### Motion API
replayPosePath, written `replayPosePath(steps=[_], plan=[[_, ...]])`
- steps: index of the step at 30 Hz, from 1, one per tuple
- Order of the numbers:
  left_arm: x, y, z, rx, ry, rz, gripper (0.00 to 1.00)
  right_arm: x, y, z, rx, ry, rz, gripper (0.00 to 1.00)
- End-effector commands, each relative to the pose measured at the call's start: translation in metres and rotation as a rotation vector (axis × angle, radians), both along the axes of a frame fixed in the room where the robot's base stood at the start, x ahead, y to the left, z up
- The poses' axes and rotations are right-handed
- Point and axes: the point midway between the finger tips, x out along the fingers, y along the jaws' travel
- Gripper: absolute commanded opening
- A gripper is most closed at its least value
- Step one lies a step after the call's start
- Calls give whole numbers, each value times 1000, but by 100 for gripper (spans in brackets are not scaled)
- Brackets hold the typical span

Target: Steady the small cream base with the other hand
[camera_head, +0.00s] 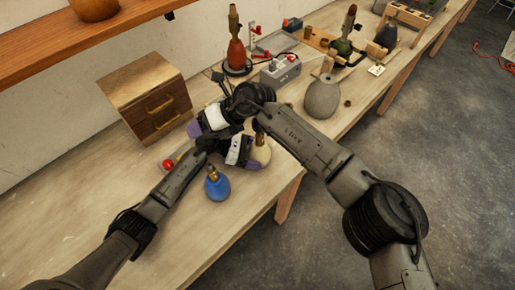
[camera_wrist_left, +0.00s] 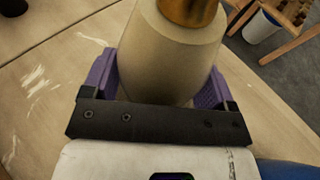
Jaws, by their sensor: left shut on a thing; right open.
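The small cream base (camera_head: 262,154) stands near the front edge of the table, with a brass neck on top. It fills the middle of the left wrist view (camera_wrist_left: 165,60). My left gripper (camera_head: 254,152) is shut on it, with a purple finger on either side of its body (camera_wrist_left: 158,82). Part of the base is hidden behind the gripper in the head view. My right gripper (camera_head: 199,130) is open, above the table to the left of the base. Its fingers are partly hidden by its own body.
A blue base (camera_head: 217,186) with a brass neck stands just in front. A red round thing (camera_head: 169,164) lies behind my left arm. A wooden drawer box (camera_head: 148,95) stands at the wall. A larger grey-beige base (camera_head: 322,97), a grey box (camera_head: 281,71) and an orange-brown lamp (camera_head: 236,54) stand further back.

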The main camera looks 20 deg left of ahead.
Motion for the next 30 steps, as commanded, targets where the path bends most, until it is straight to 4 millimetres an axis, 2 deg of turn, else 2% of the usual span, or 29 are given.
replayPosePath(steps=[3, 6, 12, 16, 20, 30], plan=[[0, 0, -1, 1, 1, 1, 51, 28, -28, 1, -274, -142, 43, 61], [0, 0, -1, 2, 1, 1, 51, 50, -56, 10, -475, -226, 47, 61], [0, 0, -1, 1, 1, 1, 51, 76, -93, 33, -719, -310, 23, 61], [0, 0, -1, 1, 1, 1, 51, 83, -105, 43, -796, -334, 7, 61], [0, 0, -1, 1, 1, 1, 51, 87, -111, 44, -832, -341, -1, 61], [0, 0, -1, 1, 1, 1, 51, 87, -113, 10, -840, -342, -1, 61]])
